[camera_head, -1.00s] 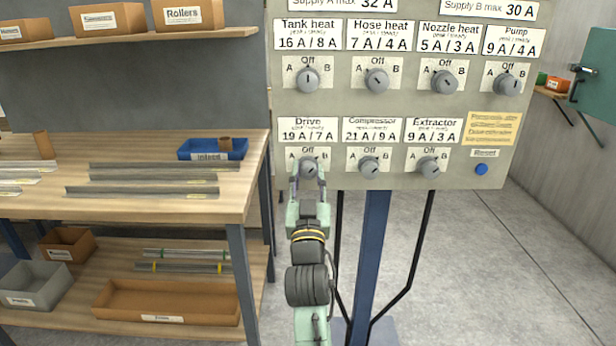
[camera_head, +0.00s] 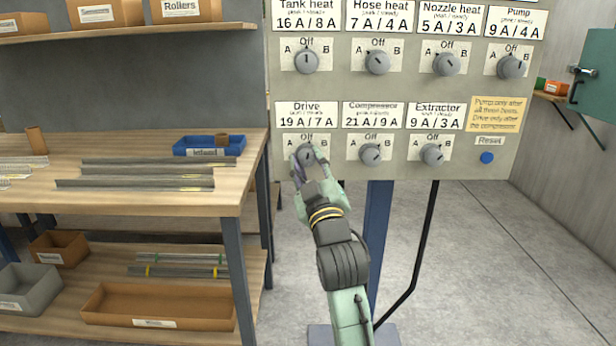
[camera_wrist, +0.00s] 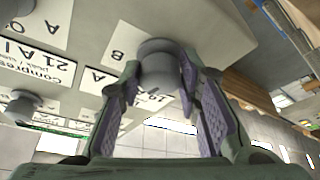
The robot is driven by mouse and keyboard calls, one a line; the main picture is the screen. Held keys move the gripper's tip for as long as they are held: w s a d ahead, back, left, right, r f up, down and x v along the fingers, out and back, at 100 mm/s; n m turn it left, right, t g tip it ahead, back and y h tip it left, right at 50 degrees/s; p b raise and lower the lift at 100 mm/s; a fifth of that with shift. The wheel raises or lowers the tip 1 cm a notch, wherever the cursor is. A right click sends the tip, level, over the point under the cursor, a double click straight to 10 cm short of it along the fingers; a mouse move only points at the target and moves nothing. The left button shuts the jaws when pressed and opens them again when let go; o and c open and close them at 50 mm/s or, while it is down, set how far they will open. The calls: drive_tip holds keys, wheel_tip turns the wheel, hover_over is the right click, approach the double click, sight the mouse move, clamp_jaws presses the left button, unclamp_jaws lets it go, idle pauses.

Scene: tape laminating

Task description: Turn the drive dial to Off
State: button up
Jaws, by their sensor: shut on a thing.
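The Drive dial (camera_head: 306,153) is a round grey knob at the lower left of the grey control panel (camera_head: 400,90), under the Drive label (camera_head: 307,114). Off is printed above it, A to its left and B to its right. My gripper (camera_head: 309,167) reaches up from below with its fingers around this knob. The wrist view shows the knob (camera_wrist: 158,70) between the two fingers, which are shut on its sides. The fingers partly cover the dial, and I cannot tell clearly where its pointer stands.
The Compressor dial (camera_head: 371,154) is close on the right, with the Extractor dial (camera_head: 432,154) beyond it. The Tank heat dial (camera_head: 306,62) is above. A blue Reset button (camera_head: 487,158) is at the panel's lower right. A wooden workbench (camera_head: 240,190) stands at left.

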drive_tip(key=shift+n+g+y+b, duration=0.4)
drive_tip(key=shift+n+b, duration=0.4)
drive_tip(key=shift+n, duration=0.6)
drive_tip(key=o, duration=1.1)
drive_tip(key=shift+o, duration=0.2)
drive_tip(key=shift+s+d, duration=0.1)
drive_tip(key=shift+s, duration=0.05)
drive_tip(key=v, duration=1.1)
drive_tip(key=shift+s+d, duration=0.15)
drive_tip(key=shift+s, duration=0.2)
drive_tip(key=shift+f, duration=0.1)
